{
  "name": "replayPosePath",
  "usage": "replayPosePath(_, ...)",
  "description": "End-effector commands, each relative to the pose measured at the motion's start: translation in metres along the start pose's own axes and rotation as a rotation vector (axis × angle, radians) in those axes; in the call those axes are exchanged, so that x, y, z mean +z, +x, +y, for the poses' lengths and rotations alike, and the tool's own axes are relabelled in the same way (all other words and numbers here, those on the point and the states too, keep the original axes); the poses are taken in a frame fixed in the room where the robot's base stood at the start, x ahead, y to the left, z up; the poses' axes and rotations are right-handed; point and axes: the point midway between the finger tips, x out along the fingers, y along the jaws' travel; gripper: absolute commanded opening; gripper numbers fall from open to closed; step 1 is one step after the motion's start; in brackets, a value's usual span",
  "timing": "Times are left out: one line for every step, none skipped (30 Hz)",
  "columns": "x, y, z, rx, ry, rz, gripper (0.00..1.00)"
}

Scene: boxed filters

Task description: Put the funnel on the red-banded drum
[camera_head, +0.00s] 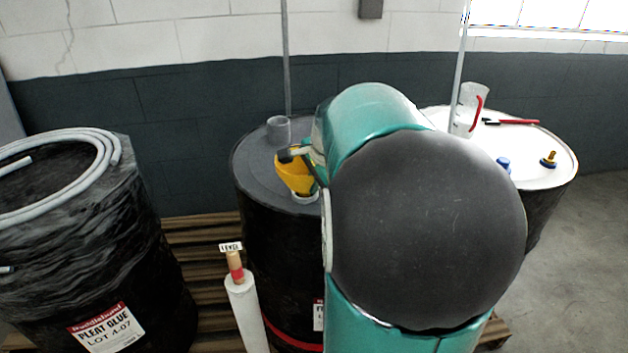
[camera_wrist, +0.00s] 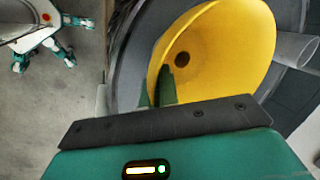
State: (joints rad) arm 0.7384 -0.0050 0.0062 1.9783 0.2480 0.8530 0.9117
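The yellow funnel (camera_head: 294,176) is over the grey top of the middle drum (camera_head: 258,172), its narrow end down at a pale ring near the drum's right side. This black drum has a red band (camera_head: 290,341) low on its side. My gripper (camera_head: 300,153) is at the funnel's upper rim. In the wrist view the funnel (camera_wrist: 225,50) shows its open mouth and dark hole. The green fingertips (camera_wrist: 156,85) are close together on either side of its wall, shut on it. My arm hides the drum's right part. I cannot tell whether the spout is seated in the ring.
A grey cup-like piece (camera_head: 278,130) stands on the drum top behind the funnel. A plastic-wrapped drum (camera_head: 90,235) with a hose is at left. A white-topped drum (camera_head: 535,140) is at right. A white tube (camera_head: 246,310) stands in front. Wooden pallet slats (camera_head: 205,255) lie between drums.

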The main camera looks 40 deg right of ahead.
Motion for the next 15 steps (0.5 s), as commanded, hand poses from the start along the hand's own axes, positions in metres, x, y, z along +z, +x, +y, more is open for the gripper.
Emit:
replayPosePath(0.000,0.001,0.001,0.000,0.000,0.000,0.00)
replayPosePath(0.000,0.002,0.001,0.000,0.000,0.000,0.00)
replayPosePath(0.000,0.003,0.001,0.000,0.000,0.000,0.00)
replayPosePath(0.000,0.004,0.001,0.000,0.000,0.000,0.00)
replayPosePath(0.000,0.005,0.002,0.000,0.000,0.000,0.00)
replayPosePath(0.000,0.006,0.002,0.000,0.000,0.000,0.00)
replayPosePath(0.000,0.006,0.003,0.000,0.000,0.000,0.00)
replayPosePath(0.000,0.007,0.003,0.000,0.000,0.000,0.00)
replayPosePath(0.000,0.008,0.003,0.000,0.000,0.000,0.00)
replayPosePath(0.000,0.009,0.004,0.001,0.000,-0.001,0.00)
replayPosePath(0.000,0.010,0.004,0.001,0.000,-0.001,0.00)
replayPosePath(0.000,0.011,0.005,0.001,0.000,-0.001,0.00)
replayPosePath(0.000,0.011,0.005,0.001,0.000,0.000,0.00)
replayPosePath(0.000,0.012,0.005,0.000,0.000,0.000,0.00)
replayPosePath(0.000,0.013,0.005,0.000,0.000,0.000,0.00)
